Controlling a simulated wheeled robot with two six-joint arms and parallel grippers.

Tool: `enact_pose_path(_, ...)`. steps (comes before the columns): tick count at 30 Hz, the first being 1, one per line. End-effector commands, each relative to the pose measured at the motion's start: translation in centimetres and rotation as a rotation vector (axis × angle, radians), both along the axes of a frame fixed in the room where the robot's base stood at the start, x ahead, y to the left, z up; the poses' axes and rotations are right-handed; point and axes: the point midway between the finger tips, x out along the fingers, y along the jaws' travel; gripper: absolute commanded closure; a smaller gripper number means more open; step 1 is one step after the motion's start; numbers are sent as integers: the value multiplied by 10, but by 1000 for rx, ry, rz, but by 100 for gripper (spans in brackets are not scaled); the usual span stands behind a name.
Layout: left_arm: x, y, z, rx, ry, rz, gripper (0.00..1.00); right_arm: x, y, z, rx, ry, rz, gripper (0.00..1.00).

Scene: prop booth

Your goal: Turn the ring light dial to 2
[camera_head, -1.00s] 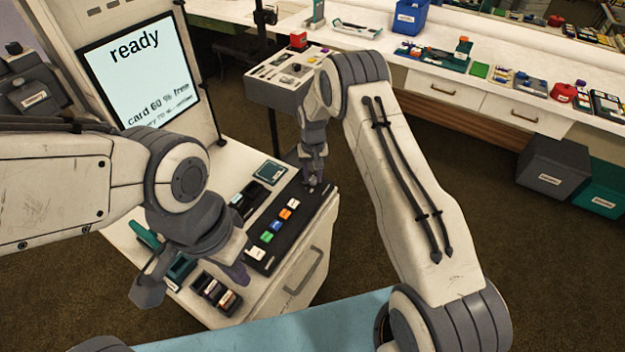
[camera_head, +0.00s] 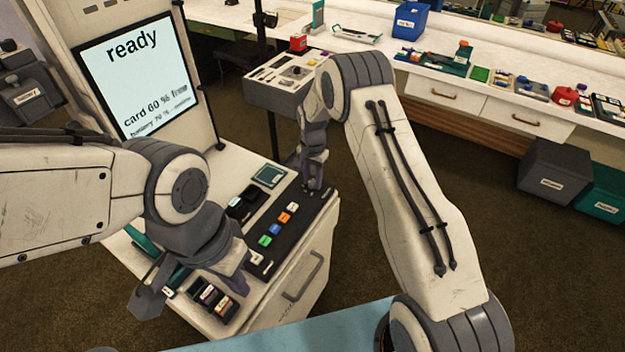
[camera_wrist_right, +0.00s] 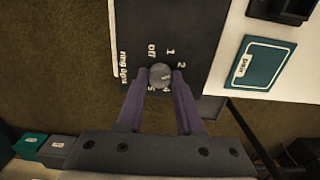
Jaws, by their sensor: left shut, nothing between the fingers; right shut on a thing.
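The ring light dial (camera_wrist_right: 160,74) is a round grey knob on a dark panel (camera_wrist_right: 185,30) in the right wrist view. The panel is lettered "ring light", with off, 1, 2, 4 and 5 readable around the knob. The 3 is hidden or too unclear to read. A small pale mark shows on the knob's right side, but I cannot tell which number it points to. My right gripper (camera_wrist_right: 160,84) is shut on the dial, one purple finger on each side. It also shows in the head view (camera_head: 315,180), at the panel's far end. My left gripper (camera_head: 239,282) is shut and empty, over the console's near side.
Coloured buttons (camera_head: 271,236) line the dark panel. A teal pad (camera_wrist_right: 264,62) lies beside it. A tray of small dark items (camera_head: 212,297) is near my left gripper. A screen reading "ready" (camera_head: 135,70) stands behind the console. A long white counter (camera_head: 500,55) is at the back.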

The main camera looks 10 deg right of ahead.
Motion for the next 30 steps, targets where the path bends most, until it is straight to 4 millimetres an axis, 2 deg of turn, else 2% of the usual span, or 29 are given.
enact_pose_path(13, 0, 0, 0, 0, 0, 0, 100, -1, 1, 0, 0, 3, -10, 100)
enact_pose_path(14, 0, 0, 0, 0, 0, 0, 100, -1, 1, 0, 0, 3, -10, 61)
enact_pose_path(15, 0, 0, 0, 0, 0, 0, 100, -1, 1, 0, 1, 2, -10, 45)
enact_pose_path(16, 0, 0, 0, 0, 0, 0, 100, -1, 1, 0, 1, 2, -10, 34)
enact_pose_path(26, 0, 0, -1, 0, 0, 0, 100, 0, 0, 1, 0, 0, -10, 34)
enact_pose_path(30, 0, 0, -4, 0, 0, 0, 100, 1, 0, 14, 1, -2, -10, 34)
